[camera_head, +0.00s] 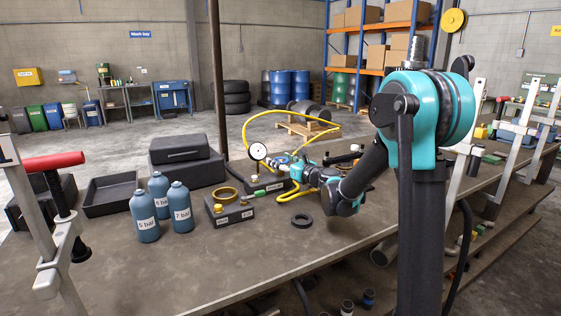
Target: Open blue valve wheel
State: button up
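My arm reaches from the right over the workbench (170,275) to a gauge and valve assembly near its middle. My gripper (296,166) is small in the view, close beside this assembly; its fingers are too small and overlapped to tell open from shut. A round white pressure gauge (258,151) stands upright left of my gripper. A small bluish part (282,160) shows between the gauge and my gripper; it may be the blue valve wheel, but its shape is not clear. I cannot tell whether my gripper touches it.
Blue bottles (181,208) labelled in bar, a black tray (108,193) and a black case (184,160) are at the left. A dark box with a yellow knob (218,208) and a black ring (302,221) lie in front. A yellow hose (246,128) loops behind my gripper.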

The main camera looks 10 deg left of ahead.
jog(key=shift+o, duration=0.6)
jog(key=v, duration=1.2)
jog(key=shift+c, duration=0.3)
